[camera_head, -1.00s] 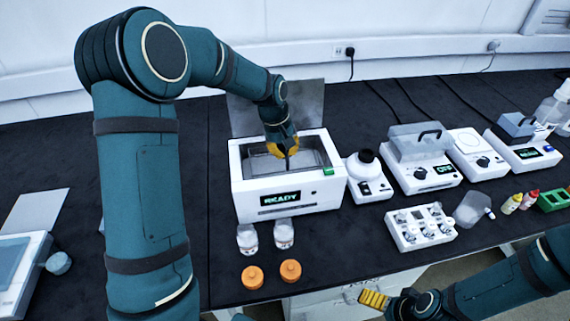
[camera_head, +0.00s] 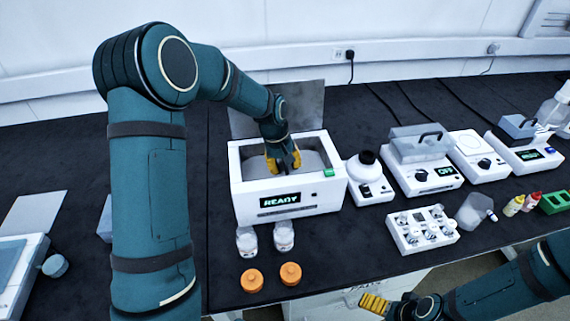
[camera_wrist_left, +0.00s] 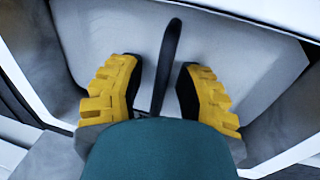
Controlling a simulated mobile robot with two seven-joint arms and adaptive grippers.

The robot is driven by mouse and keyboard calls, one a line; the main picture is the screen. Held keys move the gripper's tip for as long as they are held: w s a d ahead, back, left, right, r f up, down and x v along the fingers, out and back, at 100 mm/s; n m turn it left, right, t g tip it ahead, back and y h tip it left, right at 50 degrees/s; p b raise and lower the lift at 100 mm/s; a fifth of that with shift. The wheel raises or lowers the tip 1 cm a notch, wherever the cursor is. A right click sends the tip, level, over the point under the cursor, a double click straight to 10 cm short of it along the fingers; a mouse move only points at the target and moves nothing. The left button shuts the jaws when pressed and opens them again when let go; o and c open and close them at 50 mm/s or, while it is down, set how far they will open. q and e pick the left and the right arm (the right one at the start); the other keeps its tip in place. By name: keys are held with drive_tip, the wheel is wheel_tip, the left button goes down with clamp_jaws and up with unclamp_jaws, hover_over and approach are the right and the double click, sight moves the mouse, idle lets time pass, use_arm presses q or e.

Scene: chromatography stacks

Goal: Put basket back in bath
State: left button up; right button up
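The bath (camera_head: 240,196) is a white box with a green READY display, its grey lid raised behind it. My left gripper (camera_head: 283,164) is down in the bath's opening with its yellow fingers spread. In the left wrist view a thin black handle (camera_wrist_left: 168,60) stands between the spread fingers, with a gap on each side. The grey basket (camera_wrist_left: 112,30) lies below the handle, inside the bath's white walls; how deep it rests is hard to tell. My right gripper (camera_head: 375,301) is low at the front, away from the bath; its finger gap cannot be made out.
Two glass jars (camera_head: 284,236) and two orange caps (camera_head: 290,273) stand in front of the bath. A black-topped white device (camera_head: 368,180) is close on its right. A vial rack (camera_head: 422,232) and more instruments stand further right.

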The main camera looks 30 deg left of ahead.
use_arm(q)
drive_tip(key=shift+r, duration=0.2)
wheel_tip(320, 180, up, 12)
drive_tip(key=s+a+p, duration=0.1)
drive_tip(key=a+p, duration=0.1)
drive_tip(key=shift+s+f+p, duration=0.15)
drive_tip(key=shift+s+p, duration=0.05)
drive_tip(key=shift+p, duration=0.2)
